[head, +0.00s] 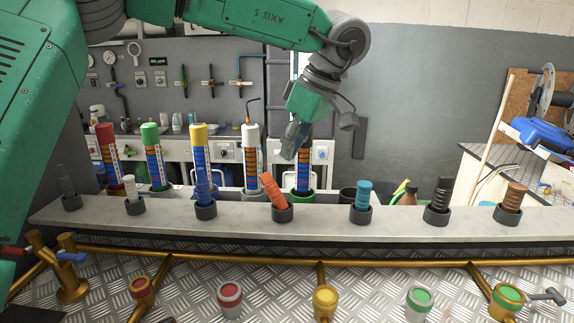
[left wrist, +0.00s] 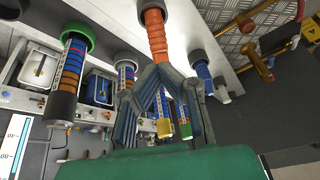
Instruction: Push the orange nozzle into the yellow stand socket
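The orange nozzle (head: 272,189) leans to the left in a dark cup (head: 283,212) on the grey shelf. It also shows in the left wrist view (left wrist: 154,32), just beyond my fingertips. My left gripper (head: 289,153) is above and slightly right of the nozzle's upper end in the head view. In the left wrist view its fingers (left wrist: 161,72) converge and look shut, with nothing clearly held. A gap to the nozzle shows in the head view. The yellow socket (head: 325,299) stands in the front row, its mouth apparently empty. My right gripper is not in view.
Blue (head: 362,193), black (head: 440,193) and brown (head: 513,196) nozzles stand in cups along the shelf (head: 400,226). Several striped tubes stand behind it. A brass pipe (head: 400,259) runs along the front, with red (head: 230,294) and green (head: 420,299) sockets beside the yellow one.

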